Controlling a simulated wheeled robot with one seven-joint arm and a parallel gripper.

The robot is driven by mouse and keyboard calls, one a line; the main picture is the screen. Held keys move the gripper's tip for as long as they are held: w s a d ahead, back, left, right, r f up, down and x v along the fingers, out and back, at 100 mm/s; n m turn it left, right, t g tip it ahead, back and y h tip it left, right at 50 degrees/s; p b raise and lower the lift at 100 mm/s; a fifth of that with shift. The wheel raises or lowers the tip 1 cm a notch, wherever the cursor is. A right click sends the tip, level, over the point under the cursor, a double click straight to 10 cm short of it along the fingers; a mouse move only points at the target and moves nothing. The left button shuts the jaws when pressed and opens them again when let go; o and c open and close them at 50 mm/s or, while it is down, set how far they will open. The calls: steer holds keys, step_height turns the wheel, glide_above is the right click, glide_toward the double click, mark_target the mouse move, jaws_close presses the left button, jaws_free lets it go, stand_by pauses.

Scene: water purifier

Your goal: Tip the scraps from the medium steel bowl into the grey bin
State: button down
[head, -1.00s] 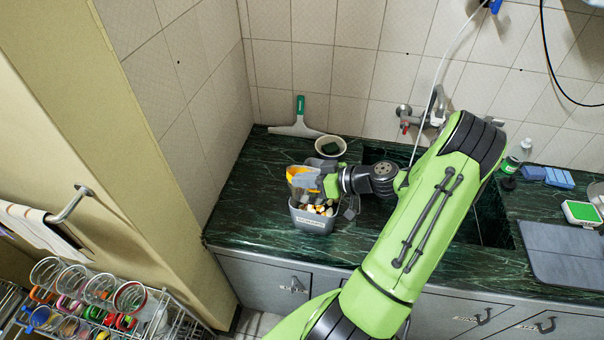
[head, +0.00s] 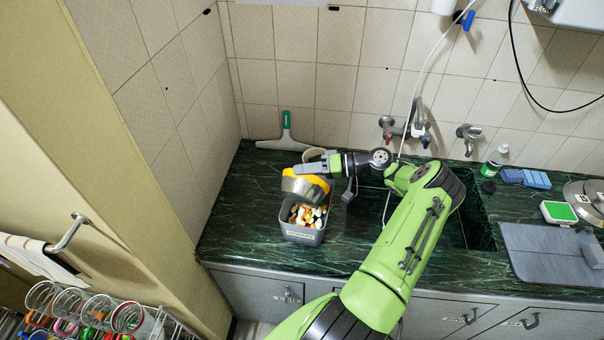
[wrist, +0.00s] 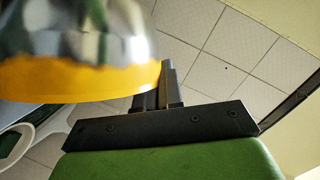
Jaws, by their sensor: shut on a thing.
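My gripper (head: 310,168) is shut on the medium steel bowl (head: 302,186), near its edge. The bowl is steel with an orange-yellow part and hangs tilted just above the back of the grey bin (head: 303,235). Its inside is mostly hidden, so I cannot tell whether anything remains in it. The bin stands upright on the counter, with white, brown and orange scraps (head: 307,215) in it. In the wrist view the bowl (wrist: 80,55) fills the upper left beside my gripper's fingers (wrist: 167,88).
The dark green counter (head: 235,220) has free room left of the bin. The sink (head: 450,222) lies to the right. Sponges (head: 525,178) are farther right.

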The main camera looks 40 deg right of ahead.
steer(key=shift+r, duration=0.1)
steer(key=shift+r, duration=0.6)
step_height(320, 180, up, 4)
steer(key=shift+f+p, duration=0.1)
steer(key=shift+p, duration=0.7)
